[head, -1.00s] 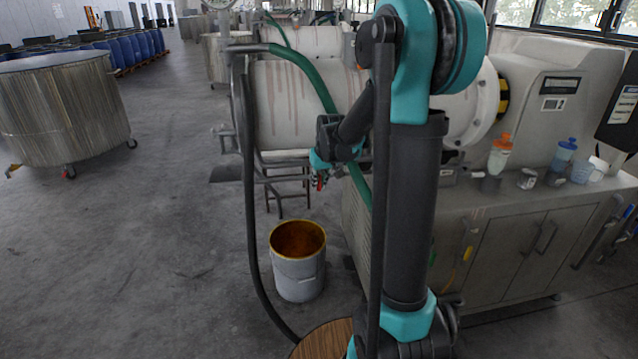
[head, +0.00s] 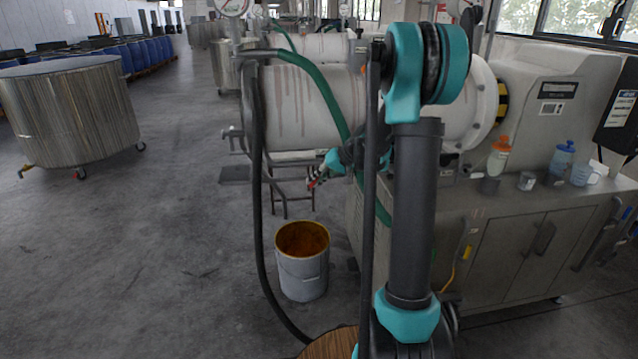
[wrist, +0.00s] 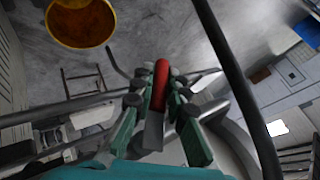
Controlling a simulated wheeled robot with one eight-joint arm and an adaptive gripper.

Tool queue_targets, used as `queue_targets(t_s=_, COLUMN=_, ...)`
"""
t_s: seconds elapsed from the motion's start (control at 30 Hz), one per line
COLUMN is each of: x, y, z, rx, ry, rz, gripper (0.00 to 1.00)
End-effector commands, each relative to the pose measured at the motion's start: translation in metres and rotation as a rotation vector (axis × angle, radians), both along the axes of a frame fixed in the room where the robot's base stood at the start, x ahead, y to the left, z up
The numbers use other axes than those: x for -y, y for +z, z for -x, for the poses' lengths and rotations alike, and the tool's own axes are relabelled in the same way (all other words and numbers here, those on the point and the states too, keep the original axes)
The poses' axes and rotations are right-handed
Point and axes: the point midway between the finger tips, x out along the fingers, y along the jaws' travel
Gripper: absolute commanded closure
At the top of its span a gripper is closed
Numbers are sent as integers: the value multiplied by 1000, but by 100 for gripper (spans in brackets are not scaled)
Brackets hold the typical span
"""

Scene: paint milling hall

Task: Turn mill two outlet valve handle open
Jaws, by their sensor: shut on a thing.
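My gripper (wrist: 155,95) is shut on a red handle (wrist: 160,80) with a flat grey metal shank. The handle lies between the two green-and-grey fingers in the wrist view. In the head view my gripper (head: 314,180) is small, below the white mill drum (head: 310,105), with a little red at its fingers. The valve body is not clear in either view, and my arm hides part of the drum.
A grey bucket (head: 302,278) with an orange-brown inside stands on the floor below; it also shows in the wrist view (wrist: 80,45). A green hose (head: 318,85) runs past the drum. Bottles and cups stand on the cabinet (head: 510,235) at right.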

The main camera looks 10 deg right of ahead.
Motion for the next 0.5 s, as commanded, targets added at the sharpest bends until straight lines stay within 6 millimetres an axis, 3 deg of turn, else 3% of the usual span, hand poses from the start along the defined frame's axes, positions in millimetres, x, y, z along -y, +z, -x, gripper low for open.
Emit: queue_targets(t_s=0.5, x=-16, y=18, z=-1, rx=1, ry=-2, rz=-492, gripper=100)
